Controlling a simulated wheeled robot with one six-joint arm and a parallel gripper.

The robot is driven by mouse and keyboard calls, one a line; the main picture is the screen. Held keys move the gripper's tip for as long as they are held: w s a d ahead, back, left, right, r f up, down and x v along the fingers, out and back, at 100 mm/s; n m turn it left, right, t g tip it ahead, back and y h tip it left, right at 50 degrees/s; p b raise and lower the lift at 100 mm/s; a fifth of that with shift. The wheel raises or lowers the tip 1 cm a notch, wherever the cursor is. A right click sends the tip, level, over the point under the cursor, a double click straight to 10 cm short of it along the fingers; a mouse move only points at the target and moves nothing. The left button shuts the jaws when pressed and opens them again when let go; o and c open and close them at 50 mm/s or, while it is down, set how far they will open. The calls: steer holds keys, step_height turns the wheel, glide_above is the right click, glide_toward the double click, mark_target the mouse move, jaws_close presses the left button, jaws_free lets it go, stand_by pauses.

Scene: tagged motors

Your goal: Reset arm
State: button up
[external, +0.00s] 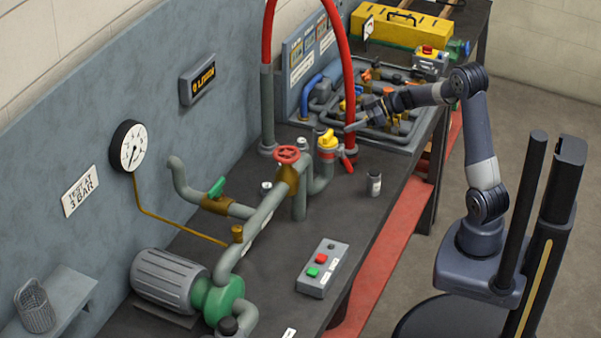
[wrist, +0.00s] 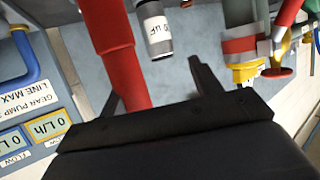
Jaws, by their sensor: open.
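My gripper (external: 358,120) is at the end of my raised arm, above the back part of the workbench (external: 345,235). In the wrist view my gripper (wrist: 154,88) has its two dark fingers apart, with nothing held between them. A small grey cylinder with a dark band and a "µF" label (wrist: 154,28) lies beyond the fingers and apart from them. A similar small cylinder (external: 374,184) stands upright on the bench, below and in front of my gripper. A grey motor (external: 170,280) joined to a green pump (external: 220,298) sits at the front left.
A tall red hose (external: 348,75) arches close to my gripper; a thick red pipe (wrist: 118,55) passes beside the left finger. A yellow-topped valve (external: 327,142), red handwheel (external: 287,154) and button box (external: 322,268) stand on the bench. A yellow toolbox (external: 402,24) is at the back.

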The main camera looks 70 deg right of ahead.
mark_target(317, 128)
steer(key=shift+w, duration=0.1)
steer(key=x, duration=0.4)
steer(key=p+x, duration=0.1)
steer(key=x, duration=0.3)
steer(key=p+x, duration=0.1)
steer(key=x, duration=0.3)
steer(key=shift+f, duration=0.4)
steer(key=shift+r+p, duration=0.6)
steer(key=shift+p, duration=0.15)
steer(key=shift+r+b, duration=0.4)
steer(key=shift+r, duration=0.5)
steer(key=shift+f, duration=0.15)
